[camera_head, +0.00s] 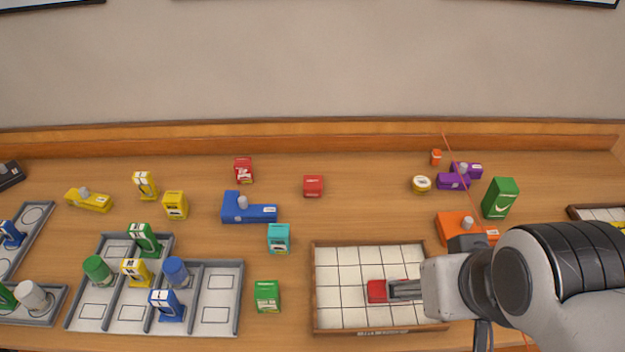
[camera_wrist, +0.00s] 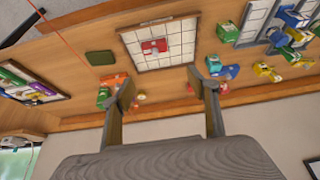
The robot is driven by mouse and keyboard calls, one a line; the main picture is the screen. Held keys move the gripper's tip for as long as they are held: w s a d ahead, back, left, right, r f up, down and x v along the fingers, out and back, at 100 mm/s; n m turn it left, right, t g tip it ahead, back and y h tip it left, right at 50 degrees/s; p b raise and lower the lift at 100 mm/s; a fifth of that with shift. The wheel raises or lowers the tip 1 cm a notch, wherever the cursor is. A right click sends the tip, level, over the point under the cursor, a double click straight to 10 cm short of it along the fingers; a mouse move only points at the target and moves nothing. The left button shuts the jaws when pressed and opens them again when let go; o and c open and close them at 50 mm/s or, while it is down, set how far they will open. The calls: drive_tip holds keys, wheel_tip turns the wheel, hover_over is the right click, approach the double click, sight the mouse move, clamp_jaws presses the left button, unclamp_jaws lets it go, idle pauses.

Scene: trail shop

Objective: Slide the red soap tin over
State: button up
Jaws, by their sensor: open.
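A red tin (camera_head: 377,291) lies inside the white-gridded, wood-rimmed tray (camera_head: 314,290) in the head view. The tin (camera_wrist: 155,46) also shows in the wrist view, with a pale mark on its top. My gripper (camera_head: 397,290) hangs over the tray and overlaps the tin's right side in the head view. In the wrist view my gripper (camera_wrist: 166,92) has its two fingers wide apart with nothing between them, and the tin is apart from both. Another red block (camera_head: 313,186) sits on the table behind the tray.
A green box (camera_head: 267,296) stands left of the tray. An orange block (camera_head: 455,227) and green carton (camera_head: 500,198) stand behind my arm. A grey divided tray (camera_head: 217,283) with several bottles is at left. A blue block (camera_head: 248,208) is mid-table. Bare wood lies behind the gridded tray.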

sight(313, 187)
drive_tip(key=w+a+f+g, duration=0.1)
drive_tip(key=w+a+f, duration=0.3)
drive_tip(key=w+f, duration=0.4)
drive_tip(key=w+a+f+g, duration=0.1)
drive_tip(key=w+a+f, duration=0.3)
drive_tip(key=w, duration=1.3)
drive_tip(key=w+a+f+g, duration=0.1)
drive_tip(key=w+a+f, duration=0.4)
drive_tip(key=w+f, duration=0.7)
drive_tip(key=shift+w+n+h, duration=0.15)
drive_tip(key=shift+n+h, duration=0.15)
drive_tip(key=shift+n, duration=0.1)
drive_tip(key=w, duration=0.1)
drive_tip(key=w+a, duration=0.1)
drive_tip(key=w, duration=0.1)
drive_tip(key=shift+w+f+t, duration=0.15)
drive_tip(key=shift+w+t, duration=0.1)
drive_tip(key=shift+t, duration=0.15)
drive_tip(key=shift+m+t, duration=0.7)
drive_tip(key=w+r, duration=0.2)
drive_tip(key=w, duration=0.1)
drive_tip(key=w+a, duration=0.1)
drive_tip(key=shift+w+r, duration=0.15)
drive_tip(key=shift+r, duration=0.25)
drive_tip(key=shift+f, duration=0.15)
drive_tip(key=shift+x, duration=3.8)
drive_tip(key=shift+a, duration=0.1)
